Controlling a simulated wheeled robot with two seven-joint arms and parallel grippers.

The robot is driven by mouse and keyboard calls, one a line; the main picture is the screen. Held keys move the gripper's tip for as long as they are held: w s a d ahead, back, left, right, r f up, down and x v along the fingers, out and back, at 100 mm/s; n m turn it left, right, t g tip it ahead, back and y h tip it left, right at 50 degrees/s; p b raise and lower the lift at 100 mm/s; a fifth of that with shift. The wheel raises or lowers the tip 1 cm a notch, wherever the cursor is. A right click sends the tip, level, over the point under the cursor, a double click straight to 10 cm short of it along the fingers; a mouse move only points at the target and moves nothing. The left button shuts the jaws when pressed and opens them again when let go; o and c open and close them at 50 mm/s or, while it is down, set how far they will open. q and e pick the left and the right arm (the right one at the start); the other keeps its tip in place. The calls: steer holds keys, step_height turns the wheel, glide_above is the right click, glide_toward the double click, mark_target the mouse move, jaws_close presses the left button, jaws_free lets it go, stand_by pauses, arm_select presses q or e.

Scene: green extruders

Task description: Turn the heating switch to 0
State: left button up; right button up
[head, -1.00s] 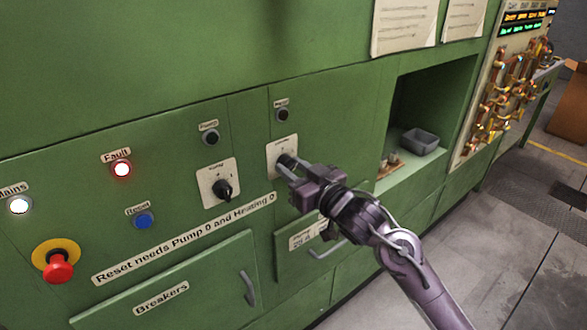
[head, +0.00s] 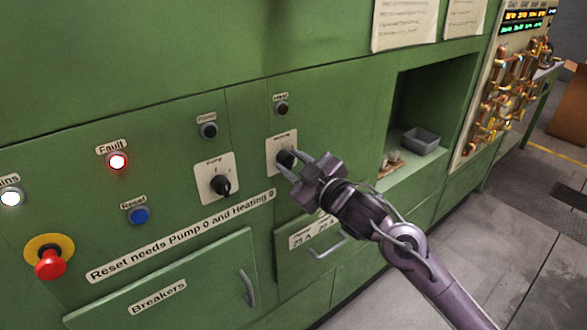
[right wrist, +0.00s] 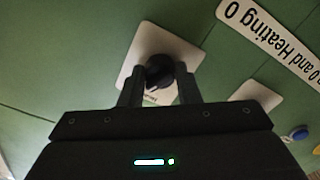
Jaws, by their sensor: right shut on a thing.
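The heating switch (head: 285,157) is a dark knob on a white plate, right of the pump switch. My right gripper (head: 291,163) is at it, with one finger on each side of the knob, shut on it. In the right wrist view the knob (right wrist: 160,71) sits between the two fingertips, in front of its white plate (right wrist: 150,43). The fingers hide part of the knob, and I cannot read its pointer position. My left gripper is not in view.
The pump switch (head: 221,185), blue reset button (head: 139,215) and red emergency button (head: 50,262) are to the left. A drawer handle (head: 328,246) is below my gripper. An open niche (head: 430,105) holds a grey bin (head: 421,141).

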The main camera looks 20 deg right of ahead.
steer(key=n+b, duration=0.2)
steer(key=n, duration=0.3)
steer(key=shift+b, duration=0.35)
steer(key=shift+n, duration=0.4)
steer(key=o, duration=1)
steer(key=shift+c, duration=0.2)
steer(key=b+v, duration=0.2)
steer(key=v, duration=0.5)
steer(key=shift+s+d, duration=0.15)
steer(key=shift+s, duration=0.2)
